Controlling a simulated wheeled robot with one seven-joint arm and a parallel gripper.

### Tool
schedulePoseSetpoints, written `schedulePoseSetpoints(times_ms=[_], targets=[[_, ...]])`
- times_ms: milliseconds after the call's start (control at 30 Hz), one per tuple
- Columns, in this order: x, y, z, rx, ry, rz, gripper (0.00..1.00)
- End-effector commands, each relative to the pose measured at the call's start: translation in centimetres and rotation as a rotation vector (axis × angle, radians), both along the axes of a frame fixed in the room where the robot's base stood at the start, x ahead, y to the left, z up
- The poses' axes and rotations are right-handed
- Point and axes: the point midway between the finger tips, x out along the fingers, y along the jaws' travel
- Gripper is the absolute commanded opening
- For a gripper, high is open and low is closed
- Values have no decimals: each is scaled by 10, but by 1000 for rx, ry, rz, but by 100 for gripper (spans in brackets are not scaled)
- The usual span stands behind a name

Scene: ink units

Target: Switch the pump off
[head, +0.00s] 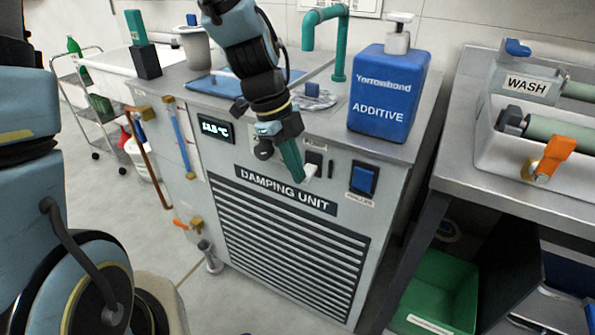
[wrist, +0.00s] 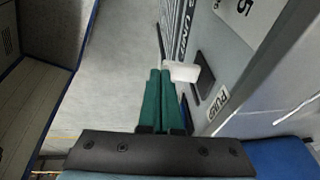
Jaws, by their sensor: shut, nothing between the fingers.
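The pump switch is a white lever (head: 311,169) on a dark plate on the front of the grey damping unit (head: 205,160). In the wrist view the white lever (wrist: 184,72) sticks out from the dark plate (wrist: 204,72), beside a label reading PUMP (wrist: 217,106). My gripper (head: 296,176) is shut and empty, its green fingers pointing down just left of the lever. In the wrist view the closed fingertips (wrist: 160,72) are right beside the lever; I cannot tell whether they touch it.
A blue rocker switch (head: 364,179) sits right of the lever on the same panel. A temperature display (head: 216,128) is at the panel's left. A blue additive bottle (head: 388,95) stands on top. Floor is open in front of the unit.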

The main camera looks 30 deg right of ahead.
Motion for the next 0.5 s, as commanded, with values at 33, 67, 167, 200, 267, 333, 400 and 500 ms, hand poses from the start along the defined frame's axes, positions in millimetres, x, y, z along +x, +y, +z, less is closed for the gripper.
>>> schedulePoseSetpoints(times_ms=[33, 67, 167, 200, 267, 333, 400, 500], targets=[[0, 0, 0, 0, 0, 0, 0], [0, 0, 0, 0, 0, 0, 0], [0, 0, 0, 0, 0, 0, 0], [0, 0, 1, 0, 0, 0, 0], [0, -1, 1, 0, 0, 0, 0], [1, -2, 2, 0, 0, 0, 0], [2, -4, 3, -1, 1, -1, 0], [4, -7, 5, 0, 1, -2, 0]])
